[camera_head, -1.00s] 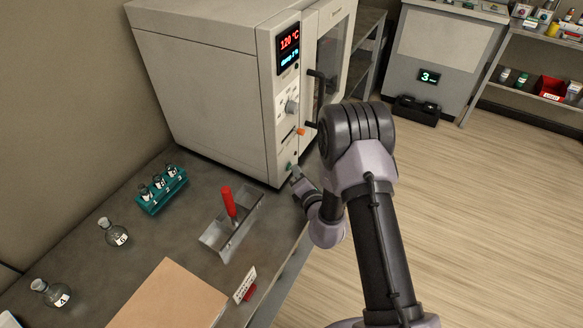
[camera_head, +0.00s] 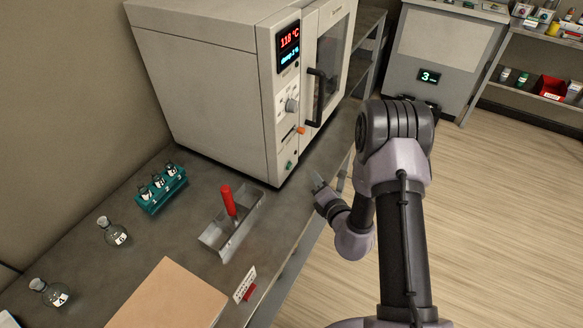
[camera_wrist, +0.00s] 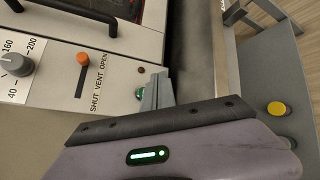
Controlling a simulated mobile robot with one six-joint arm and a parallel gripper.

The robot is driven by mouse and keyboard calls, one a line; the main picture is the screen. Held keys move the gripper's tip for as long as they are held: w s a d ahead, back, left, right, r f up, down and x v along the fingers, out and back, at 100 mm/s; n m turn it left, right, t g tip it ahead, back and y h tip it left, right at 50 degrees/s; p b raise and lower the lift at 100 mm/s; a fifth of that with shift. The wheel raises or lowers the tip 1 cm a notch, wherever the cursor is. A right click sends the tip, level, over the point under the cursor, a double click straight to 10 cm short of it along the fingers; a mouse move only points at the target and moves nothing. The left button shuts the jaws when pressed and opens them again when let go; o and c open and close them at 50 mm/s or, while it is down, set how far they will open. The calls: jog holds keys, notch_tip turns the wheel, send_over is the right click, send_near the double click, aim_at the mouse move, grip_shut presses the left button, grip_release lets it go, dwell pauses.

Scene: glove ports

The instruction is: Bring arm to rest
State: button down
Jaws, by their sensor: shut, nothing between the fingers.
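My gripper (camera_head: 318,180) is at the front edge of the bench, just right of the oven's lower front corner, with my arm folded behind it. In the wrist view its fingers (camera_wrist: 157,93) are closed together and empty. They point toward the oven front and partly overlap a green button (camera_wrist: 140,94). I cannot tell the exact gap, but in the head view the gripper looks clear of the oven (camera_head: 215,80).
The oven's door is closed, its display (camera_head: 289,46) reads 118 °C, and its orange vent knob (camera_wrist: 83,59) sits at the OPEN end. A metal tray (camera_head: 240,235) with a red-handled tool, a teal vial rack (camera_head: 160,198) and flasks (camera_head: 113,231) stand on the bench. Open floor lies right.

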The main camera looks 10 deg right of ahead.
jog(key=shift+s+d, duration=0.25)
jog(key=shift+d, duration=0.05)
